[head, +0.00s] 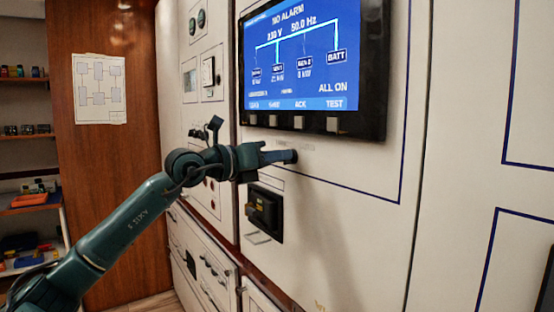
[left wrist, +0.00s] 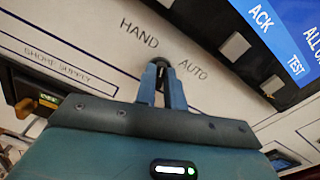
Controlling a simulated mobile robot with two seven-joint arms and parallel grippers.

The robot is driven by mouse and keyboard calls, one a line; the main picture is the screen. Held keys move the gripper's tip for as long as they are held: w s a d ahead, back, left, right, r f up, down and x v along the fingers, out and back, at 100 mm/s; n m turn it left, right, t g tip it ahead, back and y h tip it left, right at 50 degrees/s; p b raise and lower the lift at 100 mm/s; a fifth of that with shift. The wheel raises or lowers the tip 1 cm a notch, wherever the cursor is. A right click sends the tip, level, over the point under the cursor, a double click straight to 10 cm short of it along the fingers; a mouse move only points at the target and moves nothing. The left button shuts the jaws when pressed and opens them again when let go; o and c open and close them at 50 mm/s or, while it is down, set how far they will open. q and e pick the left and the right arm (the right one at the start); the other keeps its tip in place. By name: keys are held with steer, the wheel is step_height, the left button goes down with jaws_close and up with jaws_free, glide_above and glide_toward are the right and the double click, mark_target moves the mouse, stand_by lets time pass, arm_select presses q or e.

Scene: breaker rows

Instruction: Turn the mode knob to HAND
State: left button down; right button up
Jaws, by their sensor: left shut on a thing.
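The mode knob (left wrist: 163,61) is a small dark knob on the white panel, below the printed words HAND (left wrist: 139,34) and AUTO (left wrist: 194,70) in the left wrist view. My left gripper (left wrist: 164,72) is shut on it, with one blue-grey finger on each side. The fingers cover most of the knob, so I cannot tell which word its pointer faces. In the head view my left gripper (head: 283,157) reaches the panel just below the screen, and the knob is mostly hidden by the fingertips. My right gripper is not in view.
A lit screen (head: 300,60) with a row of square buttons (head: 299,122) under it sits just above the gripper. A black breaker (head: 265,211) sticks out below, near the SHORE SUPPLY label (left wrist: 57,64). A wooden wall with a paper diagram (head: 99,89) and shelves stand at left.

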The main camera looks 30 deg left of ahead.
arm_select(q)
steer(key=shift+n, duration=1.6)
steer(key=c, duration=1.5)
jaws_free()
steer(key=shift+a, duration=0.1)
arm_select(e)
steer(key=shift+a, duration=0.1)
